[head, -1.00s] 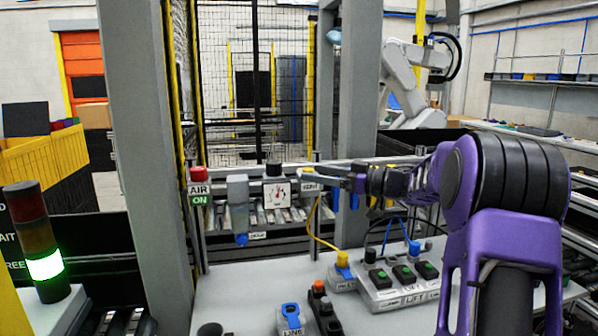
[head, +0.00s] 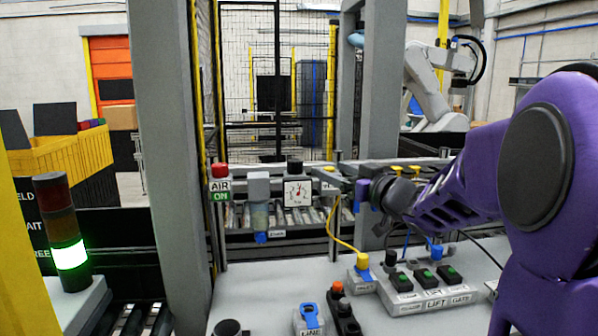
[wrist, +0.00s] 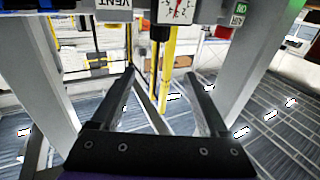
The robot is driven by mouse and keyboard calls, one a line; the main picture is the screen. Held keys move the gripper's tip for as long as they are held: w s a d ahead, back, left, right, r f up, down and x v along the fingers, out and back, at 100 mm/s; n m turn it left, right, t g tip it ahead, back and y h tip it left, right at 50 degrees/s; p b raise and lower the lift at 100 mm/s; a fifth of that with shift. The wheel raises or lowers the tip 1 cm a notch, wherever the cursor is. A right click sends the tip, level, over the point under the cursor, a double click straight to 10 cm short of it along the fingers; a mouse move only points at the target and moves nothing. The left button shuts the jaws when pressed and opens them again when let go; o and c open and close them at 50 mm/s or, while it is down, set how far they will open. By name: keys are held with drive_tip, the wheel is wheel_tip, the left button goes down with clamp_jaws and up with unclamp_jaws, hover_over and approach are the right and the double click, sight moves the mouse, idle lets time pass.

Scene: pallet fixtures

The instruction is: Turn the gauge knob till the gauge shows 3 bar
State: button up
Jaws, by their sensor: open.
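The gauge (head: 298,193) has a white square face with a red needle near the upright. I cannot read its figures. The black gauge knob (head: 295,167) sits on top of it. In the wrist view the gauge (wrist: 178,10) is cut by the top edge and looks upside down, with the knob (wrist: 160,30) below it. My gripper (head: 347,184) is right of the gauge in the head view. In the wrist view my gripper (wrist: 160,76) is open and empty, with the knob beyond the fingertips, between their lines. The fingers do not touch it.
A red AIR button (head: 220,170) and a grey unit with a blue end (head: 259,205) stand left of the gauge. A VENT label (wrist: 113,4) is beside it. The bench below holds a LIFT button box (head: 430,290), a yellow cable (head: 340,235) and a LINE switch (head: 309,320).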

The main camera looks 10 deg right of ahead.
sight(298, 167)
drive_tip(key=w+a, duration=0.2)
drive_tip(key=w, duration=0.2)
drive_tip(key=w+a+f+m+h+b, duration=0.1)
drive_tip(key=w+a, duration=0.1)
drive_tip(key=w, duration=0.3)
drive_tip(key=w+a+f+h, duration=0.1)
drive_tip(key=w+a, duration=0.1)
drive_tip(key=w, duration=0.3)
drive_tip(key=shift+w+a+f, duration=0.1)
drive_tip(key=shift+w+a, duration=0.05)
